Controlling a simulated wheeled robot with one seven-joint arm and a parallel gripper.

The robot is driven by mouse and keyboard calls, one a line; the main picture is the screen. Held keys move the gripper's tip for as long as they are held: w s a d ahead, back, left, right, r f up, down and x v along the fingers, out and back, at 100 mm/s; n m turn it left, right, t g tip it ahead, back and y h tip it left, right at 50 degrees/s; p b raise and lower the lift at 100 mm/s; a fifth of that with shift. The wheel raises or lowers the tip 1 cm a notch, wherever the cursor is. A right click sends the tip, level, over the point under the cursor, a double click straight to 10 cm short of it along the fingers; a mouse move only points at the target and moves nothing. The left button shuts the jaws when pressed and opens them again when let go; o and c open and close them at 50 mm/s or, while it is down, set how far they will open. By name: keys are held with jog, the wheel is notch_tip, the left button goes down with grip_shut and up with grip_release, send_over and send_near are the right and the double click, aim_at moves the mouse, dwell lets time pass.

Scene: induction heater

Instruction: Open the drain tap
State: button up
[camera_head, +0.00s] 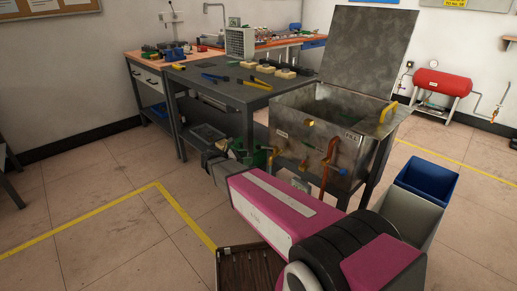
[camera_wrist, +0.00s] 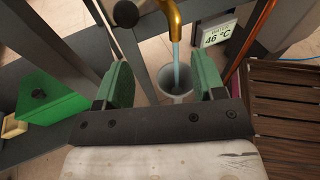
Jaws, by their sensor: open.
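The metal tank (camera_head: 288,130) stands with its lid raised, with pipework on its front. In the wrist view, a brass tap spout (camera_wrist: 173,16) points down at the top centre. A thin bluish stream (camera_wrist: 177,65) shows below it, ending in a grey round vessel (camera_wrist: 175,97). A dark round knob (camera_wrist: 125,14) is up and left of the spout; I cannot tell whether it is the tap's handle. My gripper (camera_wrist: 163,72) is open and empty, its green fingers either side of the stream in the picture. In the head view, my gripper (camera_head: 254,155) is at the tank's front left.
A display (camera_wrist: 218,34) reads 46 °C, right of the spout. A workbench (camera_head: 222,88) with tools stands behind. A blue bin (camera_head: 428,180) is right of the tank.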

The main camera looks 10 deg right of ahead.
aim_at(259, 146)
jog(key=w+a+r+n+t+h, duration=0.1)
jog(key=w+a+r+n+h, duration=0.1)
jog(key=a, duration=0.1)
jog(key=shift+t, duration=0.3)
jog(key=x, duration=1)
jog(key=shift+d+f, duration=0.25)
jog(key=shift+f, duration=0.05)
